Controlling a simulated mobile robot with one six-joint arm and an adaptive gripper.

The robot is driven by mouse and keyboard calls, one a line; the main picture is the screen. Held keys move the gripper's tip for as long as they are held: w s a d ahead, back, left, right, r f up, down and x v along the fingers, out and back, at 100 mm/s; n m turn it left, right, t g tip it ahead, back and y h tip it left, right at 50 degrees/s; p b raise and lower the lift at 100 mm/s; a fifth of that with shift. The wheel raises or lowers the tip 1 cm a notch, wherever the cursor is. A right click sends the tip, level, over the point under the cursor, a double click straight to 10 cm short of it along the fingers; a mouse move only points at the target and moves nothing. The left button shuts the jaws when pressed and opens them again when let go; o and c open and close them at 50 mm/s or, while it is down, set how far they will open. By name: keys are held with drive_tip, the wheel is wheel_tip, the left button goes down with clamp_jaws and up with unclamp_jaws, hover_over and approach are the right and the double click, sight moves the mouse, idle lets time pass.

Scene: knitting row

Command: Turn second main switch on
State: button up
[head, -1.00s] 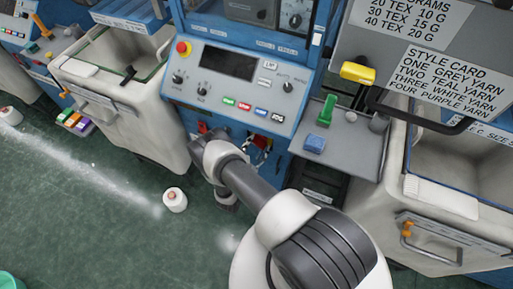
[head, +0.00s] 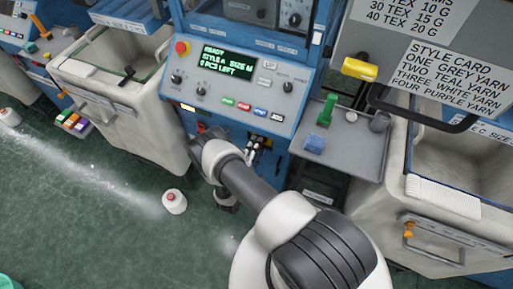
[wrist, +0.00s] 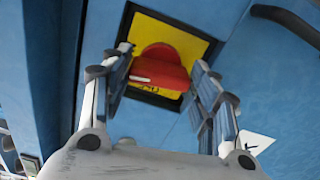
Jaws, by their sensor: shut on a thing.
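The main switch is a red rotary knob (wrist: 170,62) on a square yellow plate (wrist: 147,24) with a dark frame, set in a blue panel in the wrist view. My gripper (wrist: 160,70) has one finger on each side of the knob and is shut on it. The knob's grip bar lies nearly across that picture. In the head view my arm reaches down to the front of the blue machine and hides much of this spot. The machine's display (head: 228,61) is lit with green text, including READY and 0 PCS LEFT.
A red emergency button (head: 182,47) and several coloured buttons are on the control panel above. A grey tray (head: 352,158) with a green item and blue block is at right. Pale bins (head: 128,120) flank the machine. A small white object (head: 174,202) stands on the floor.

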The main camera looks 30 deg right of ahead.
drive_tip(key=shift+m, duration=0.8)
drive_tip(key=o, duration=1.1)
drive_tip(key=shift+c, duration=0.2)
drive_tip(key=v, duration=1.2)
